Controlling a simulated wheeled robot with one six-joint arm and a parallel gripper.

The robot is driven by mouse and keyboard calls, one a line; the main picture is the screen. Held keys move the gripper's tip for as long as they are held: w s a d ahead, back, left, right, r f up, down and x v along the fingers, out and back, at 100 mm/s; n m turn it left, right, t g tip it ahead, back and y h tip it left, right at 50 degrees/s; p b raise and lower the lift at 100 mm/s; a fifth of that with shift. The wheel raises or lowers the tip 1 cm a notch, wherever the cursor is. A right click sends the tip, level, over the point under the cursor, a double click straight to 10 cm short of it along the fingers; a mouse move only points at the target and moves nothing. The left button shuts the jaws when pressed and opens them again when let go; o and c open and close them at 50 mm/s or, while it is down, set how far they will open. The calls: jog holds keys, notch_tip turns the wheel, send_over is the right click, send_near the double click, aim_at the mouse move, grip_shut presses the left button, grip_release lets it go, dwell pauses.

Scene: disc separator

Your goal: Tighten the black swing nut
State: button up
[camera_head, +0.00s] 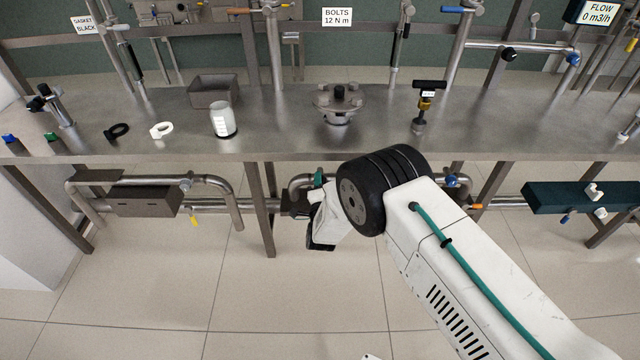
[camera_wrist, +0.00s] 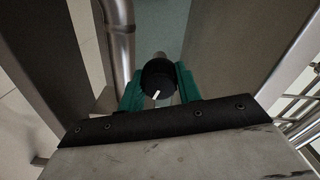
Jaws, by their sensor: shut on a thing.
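A round black part with a white line across its face, which looks like the black swing nut (camera_wrist: 158,78), sits between the green jaws of my gripper (camera_wrist: 159,82) in the wrist view. The jaws are shut on its two sides. A grey pipe end shows just behind it. In the head view my gripper (camera_head: 319,178) is below the table's front edge, at the pipework. There my own wrist and arm hide most of the nut, and only a green jaw shows. How tight the nut is cannot be seen.
The steel table (camera_head: 270,135) above carries a black ring (camera_head: 117,131), a white ring (camera_head: 162,130), a white jar (camera_head: 223,120), a metal box (camera_head: 213,91), a flanged fitting (camera_head: 340,103) and a black-handled tool (camera_head: 427,103). Pipes (camera_head: 225,190) and table legs (camera_head: 262,215) flank my gripper.

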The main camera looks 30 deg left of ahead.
jog(key=m, duration=0.7)
jog(key=shift+f, duration=0.1)
jog(key=m, duration=0.6)
jog(key=shift+m, duration=0.4)
jog(key=o, duration=1)
jog(key=shift+c, duration=0.2)
jog(key=v, duration=0.8)
jog(key=shift+a, duration=0.1)
